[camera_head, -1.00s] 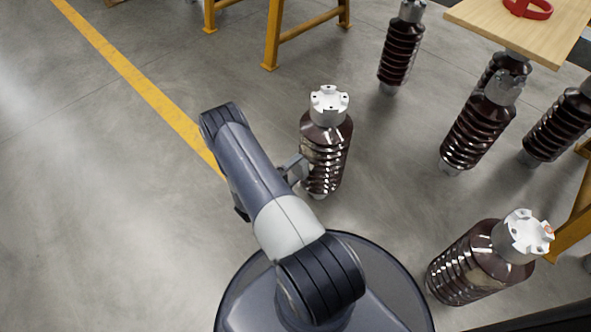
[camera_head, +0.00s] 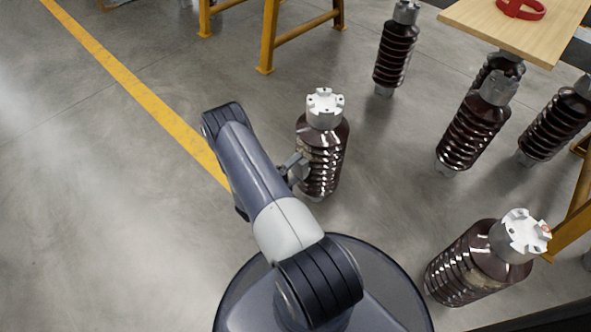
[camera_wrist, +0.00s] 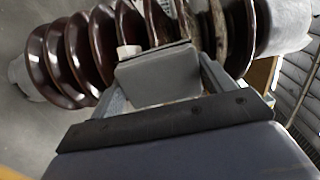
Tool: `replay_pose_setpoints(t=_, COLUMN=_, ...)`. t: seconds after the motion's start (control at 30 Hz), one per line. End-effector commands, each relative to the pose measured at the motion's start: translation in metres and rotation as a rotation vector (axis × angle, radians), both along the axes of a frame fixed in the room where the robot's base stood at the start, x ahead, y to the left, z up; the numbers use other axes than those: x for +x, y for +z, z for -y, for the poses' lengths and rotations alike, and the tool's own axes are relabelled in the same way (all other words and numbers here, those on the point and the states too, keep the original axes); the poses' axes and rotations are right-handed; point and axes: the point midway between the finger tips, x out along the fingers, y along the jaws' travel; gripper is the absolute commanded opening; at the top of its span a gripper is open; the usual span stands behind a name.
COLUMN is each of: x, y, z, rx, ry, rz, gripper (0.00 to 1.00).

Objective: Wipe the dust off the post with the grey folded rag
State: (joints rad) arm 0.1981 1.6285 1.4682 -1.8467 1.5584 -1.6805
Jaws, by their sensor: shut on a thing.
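The post (camera_head: 325,145) is a dark brown ribbed insulator with a pale metal cap, standing upright on the floor in the middle of the head view. In the wrist view the post (camera_wrist: 80,58) lies across the top of the picture, with dull tan dust (camera_wrist: 217,28) on ribs right of centre. My gripper (camera_head: 296,167) is at the post's left side, at mid-height. In the wrist view it is shut on the grey folded rag (camera_wrist: 158,78), which is close against the ribs. I cannot tell whether they touch.
Another capped post (camera_head: 478,262) stands at the lower right. Several more brown posts, one of them here (camera_head: 472,128), stand at the right and back. A wooden table (camera_head: 500,32) with a red ring is at the upper right. A yellow trestle (camera_head: 268,40) stands behind. Floor at left is open.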

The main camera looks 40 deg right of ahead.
Motion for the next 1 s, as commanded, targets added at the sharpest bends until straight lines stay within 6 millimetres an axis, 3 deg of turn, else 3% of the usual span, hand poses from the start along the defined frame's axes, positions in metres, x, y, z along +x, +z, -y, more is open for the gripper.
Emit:
replay_pose_setpoints(t=0.3, x=0.0, y=0.03, z=-0.002, rx=0.0, ry=0.0, rz=0.0, gripper=0.58)
replay_pose_setpoints(t=1.0, x=0.0, y=0.068, z=0.001, rx=-0.001, ry=0.0, rz=0.001, gripper=0.58)
